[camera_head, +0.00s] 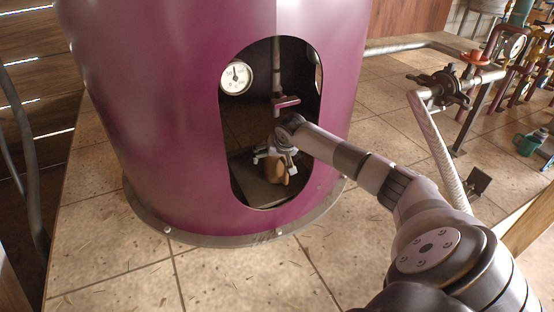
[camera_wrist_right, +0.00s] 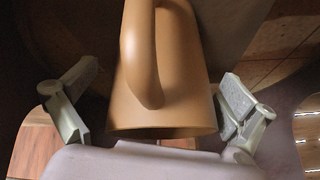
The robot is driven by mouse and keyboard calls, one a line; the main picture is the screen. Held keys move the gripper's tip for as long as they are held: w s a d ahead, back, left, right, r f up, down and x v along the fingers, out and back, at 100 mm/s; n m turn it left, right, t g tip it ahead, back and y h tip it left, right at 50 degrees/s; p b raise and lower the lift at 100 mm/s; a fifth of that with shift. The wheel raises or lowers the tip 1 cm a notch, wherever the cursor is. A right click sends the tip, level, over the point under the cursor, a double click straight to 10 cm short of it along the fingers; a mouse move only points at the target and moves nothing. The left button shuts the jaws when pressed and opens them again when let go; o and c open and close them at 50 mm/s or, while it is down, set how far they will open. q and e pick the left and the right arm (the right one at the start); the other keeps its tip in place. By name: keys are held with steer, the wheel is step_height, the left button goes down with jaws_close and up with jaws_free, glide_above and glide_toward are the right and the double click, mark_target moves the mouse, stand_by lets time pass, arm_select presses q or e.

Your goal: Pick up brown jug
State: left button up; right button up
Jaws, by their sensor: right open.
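The brown jug (camera_head: 279,172) stands inside the purple still (camera_head: 170,110), low down behind its oval opening. My right gripper (camera_head: 274,155) reaches through the opening and sits at the jug's upper part, hiding some of it. In the right wrist view the jug (camera_wrist_right: 185,75) fills the middle, its handle toward the top and its rim toward me. The right gripper (camera_wrist_right: 158,105) is open, one finger on each side of the jug. A gap shows between each finger and the jug. My left gripper is not in view.
Above the jug inside the still hang a pipe and tap (camera_head: 285,102), with a round gauge (camera_head: 236,78) to the left.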

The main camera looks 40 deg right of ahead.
steer(key=c, duration=1.6)
steer(key=shift+c, duration=0.9)
steer(key=shift+r, duration=0.1)
